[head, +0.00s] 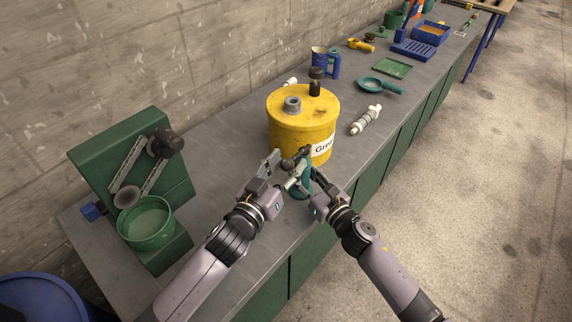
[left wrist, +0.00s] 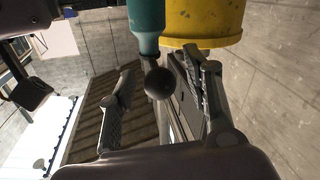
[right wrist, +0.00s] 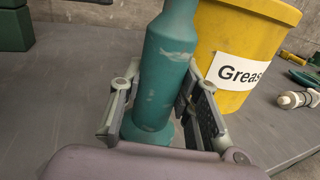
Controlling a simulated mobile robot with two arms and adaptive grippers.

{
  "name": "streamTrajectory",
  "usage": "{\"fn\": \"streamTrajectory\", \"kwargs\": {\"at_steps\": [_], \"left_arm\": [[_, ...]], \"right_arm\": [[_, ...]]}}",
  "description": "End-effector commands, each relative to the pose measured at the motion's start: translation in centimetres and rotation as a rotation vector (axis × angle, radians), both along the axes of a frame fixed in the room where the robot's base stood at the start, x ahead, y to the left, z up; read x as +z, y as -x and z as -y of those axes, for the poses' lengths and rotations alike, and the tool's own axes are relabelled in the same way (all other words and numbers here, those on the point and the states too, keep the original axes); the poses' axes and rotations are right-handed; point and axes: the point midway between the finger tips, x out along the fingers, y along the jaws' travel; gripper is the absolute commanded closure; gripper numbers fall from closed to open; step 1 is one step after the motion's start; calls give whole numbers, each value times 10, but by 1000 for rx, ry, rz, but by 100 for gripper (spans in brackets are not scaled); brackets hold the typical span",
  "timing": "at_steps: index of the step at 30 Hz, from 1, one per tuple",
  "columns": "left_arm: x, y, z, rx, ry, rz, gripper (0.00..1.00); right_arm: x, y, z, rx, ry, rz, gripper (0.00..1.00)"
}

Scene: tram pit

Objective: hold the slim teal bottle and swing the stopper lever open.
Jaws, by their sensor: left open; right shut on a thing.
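The slim teal bottle (head: 304,183) stands upright on the grey bench in front of the yellow grease bucket. My right gripper (head: 307,187) is shut around its lower body; the right wrist view shows the bottle (right wrist: 167,80) between both fingers. In the left wrist view, a dark ball (left wrist: 160,83), seemingly the stopper lever's knob, shows by the bottle's narrow neck (left wrist: 146,28). My left gripper (head: 291,166) is open at the bottle's top, with the ball between its spread fingers in that view. Contact cannot be told. The stopper is mostly hidden in the head view.
The yellow bucket (head: 290,128) labelled Grease stands close behind the bottle. A white fitting (head: 366,120) lies to its right. A green stand with a green bucket (head: 151,228) is at the left. Blue, green and yellow items lie farther along the bench.

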Motion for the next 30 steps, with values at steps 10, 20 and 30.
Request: {"fn": "streamTrajectory", "kwargs": {"at_steps": [10, 20, 30], "left_arm": [[0, 0, 0, 0, 0, 0, 72], [0, 0, 0, 0, 0, 0, 94], [0, 0, -1, 1, -1, 0, 100]], "right_arm": [[-1, 0, 0, -1, 1, -3, 100], [-2, 0, 1, -1, 1, -3, 100], [-2, 0, 1, -2, 0, -4, 100]]}}
